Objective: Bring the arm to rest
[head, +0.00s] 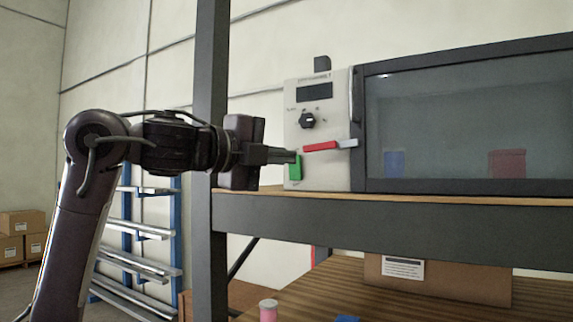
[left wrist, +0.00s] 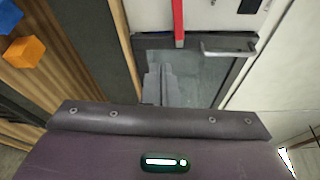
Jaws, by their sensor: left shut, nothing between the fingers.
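My left gripper (head: 292,156) reaches in from the left in the head view. Its fingers are closed together with nothing between them. The tips overlap the upper left part of a green switch (head: 295,168) on a pale control panel (head: 330,175); I cannot tell whether they touch it. The panel also has a dark knob (head: 307,120) and a red lever (head: 320,146) with a grey end. In the left wrist view the closed fingers (left wrist: 160,80) show beyond my dark gripper body, and a red bar (left wrist: 178,22) shows at the top. My right gripper is not in view.
A cabinet with a dark-framed glass door (head: 470,187) stands right of the panel on a shelf. Blue (head: 394,163) and red (head: 507,163) objects show behind the glass. A dark upright post (head: 209,80) stands behind my arm. A cardboard box (head: 450,282) sits below.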

